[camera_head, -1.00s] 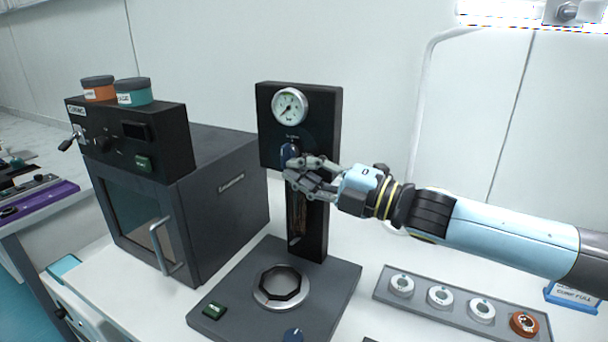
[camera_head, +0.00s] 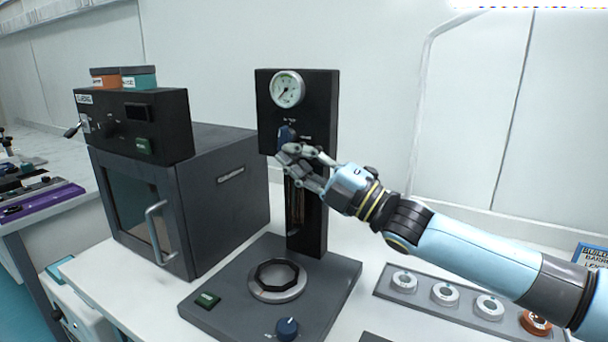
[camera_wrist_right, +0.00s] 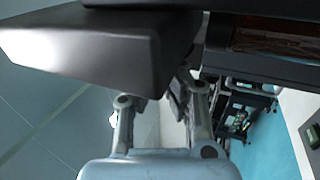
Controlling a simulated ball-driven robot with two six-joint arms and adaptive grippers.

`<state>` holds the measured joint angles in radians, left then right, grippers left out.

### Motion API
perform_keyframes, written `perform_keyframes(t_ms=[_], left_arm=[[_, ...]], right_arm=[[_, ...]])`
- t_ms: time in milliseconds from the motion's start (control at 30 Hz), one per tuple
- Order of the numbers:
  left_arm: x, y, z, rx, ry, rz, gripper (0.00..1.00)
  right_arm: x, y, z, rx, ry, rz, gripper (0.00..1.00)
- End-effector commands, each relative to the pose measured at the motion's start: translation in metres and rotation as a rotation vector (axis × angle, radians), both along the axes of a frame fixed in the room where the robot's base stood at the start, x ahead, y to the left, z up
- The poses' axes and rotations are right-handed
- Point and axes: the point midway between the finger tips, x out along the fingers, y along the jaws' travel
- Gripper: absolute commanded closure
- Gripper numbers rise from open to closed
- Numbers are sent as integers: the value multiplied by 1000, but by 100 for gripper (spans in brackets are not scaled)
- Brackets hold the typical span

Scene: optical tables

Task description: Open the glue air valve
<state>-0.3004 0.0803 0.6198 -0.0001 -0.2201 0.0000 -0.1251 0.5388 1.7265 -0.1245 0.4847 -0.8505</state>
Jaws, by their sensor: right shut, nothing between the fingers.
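A blue knob (camera_head: 286,134) sits on the front of a black upright panel (camera_head: 322,112), below a round white pressure gauge (camera_head: 287,89). It looks like the glue air valve, but the small lettering beside it is too small to read. My right gripper (camera_head: 288,156) is shut and empty, with its fingertips just below the knob and close to it. I cannot tell whether they touch it. In the right wrist view the finger links reach up beneath a large dark block (camera_wrist_right: 100,45), which hides the tips. My left gripper is not in view.
A dark oven (camera_head: 225,185) stands close on the left. A tray with round parts (camera_head: 445,292) lies below my right arm. Open air lies right of the panel.

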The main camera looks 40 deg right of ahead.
Motion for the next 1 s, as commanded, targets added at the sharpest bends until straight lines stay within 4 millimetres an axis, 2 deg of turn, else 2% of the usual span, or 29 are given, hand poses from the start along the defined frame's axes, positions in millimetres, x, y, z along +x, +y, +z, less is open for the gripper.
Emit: perform_keyframes(t_ms=[33,400,567,1000], left_arm=[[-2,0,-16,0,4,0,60],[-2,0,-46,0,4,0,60],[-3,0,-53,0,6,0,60],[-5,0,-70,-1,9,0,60]], right_arm=[[3,0,-9,18,-36,-1,100],[8,3,-9,93,-221,-1,100],[10,3,-7,115,-279,-1,100],[18,7,-9,113,-275,-1,100]])
